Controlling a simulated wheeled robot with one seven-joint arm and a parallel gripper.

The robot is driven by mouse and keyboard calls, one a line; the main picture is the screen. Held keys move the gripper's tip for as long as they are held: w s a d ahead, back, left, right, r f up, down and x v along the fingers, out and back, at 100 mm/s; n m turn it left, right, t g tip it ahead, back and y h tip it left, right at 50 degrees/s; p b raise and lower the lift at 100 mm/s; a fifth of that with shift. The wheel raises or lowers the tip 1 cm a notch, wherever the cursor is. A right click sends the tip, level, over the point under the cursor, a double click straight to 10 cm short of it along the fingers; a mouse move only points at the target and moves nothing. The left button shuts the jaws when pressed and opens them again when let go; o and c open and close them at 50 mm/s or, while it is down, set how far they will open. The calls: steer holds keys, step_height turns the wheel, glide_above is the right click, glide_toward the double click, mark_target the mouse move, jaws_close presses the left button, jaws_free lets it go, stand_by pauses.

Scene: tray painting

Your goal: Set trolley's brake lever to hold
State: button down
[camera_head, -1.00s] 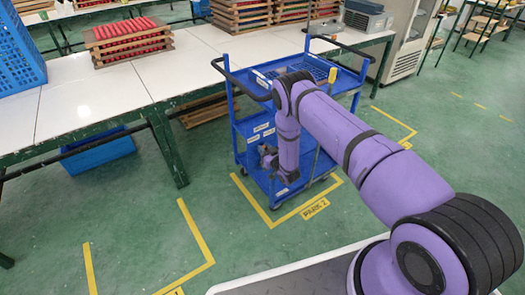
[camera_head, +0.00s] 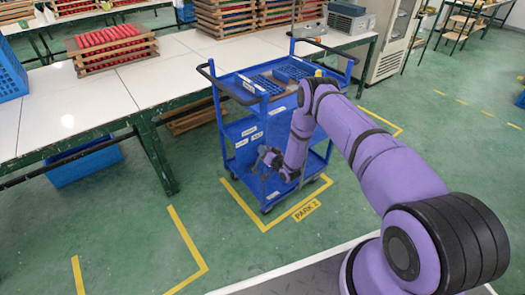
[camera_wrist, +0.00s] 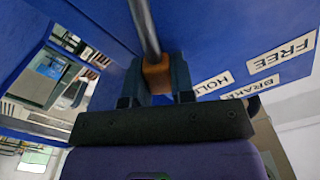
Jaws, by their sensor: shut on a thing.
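The blue trolley (camera_head: 230,131) stands beside the long table in the head view. My gripper (camera_head: 268,157) is low at its near side there, small and partly blocked by my arm. In the wrist view my gripper (camera_wrist: 157,82) is shut on the orange-brown knob (camera_wrist: 156,74) of the brake lever, a grey metal rod (camera_wrist: 144,24) running up from the knob. Labels are on the blue panel beside it: FREE (camera_wrist: 281,54), BRAKE (camera_wrist: 250,89) and HOLD (camera_wrist: 213,83), partly hidden by a finger. The knob is nearer HOLD than FREE.
Yellow floor lines marked PARK Z (camera_head: 305,211) surround the trolley's near corner. The white-topped table (camera_head: 110,90) is to its left, carrying stacked trays (camera_head: 107,48). A blue bin (camera_head: 85,163) is under the table. Green floor lies open in front.

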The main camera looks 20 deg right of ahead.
steer(key=shift+d, duration=0.1)
steer(key=c, duration=1)
jaws_free()
steer(key=shift+o, duration=0.2)
steer(key=v, duration=1)
steer(key=shift+s, duration=0.4)
steer(key=shift+d, duration=0.15)
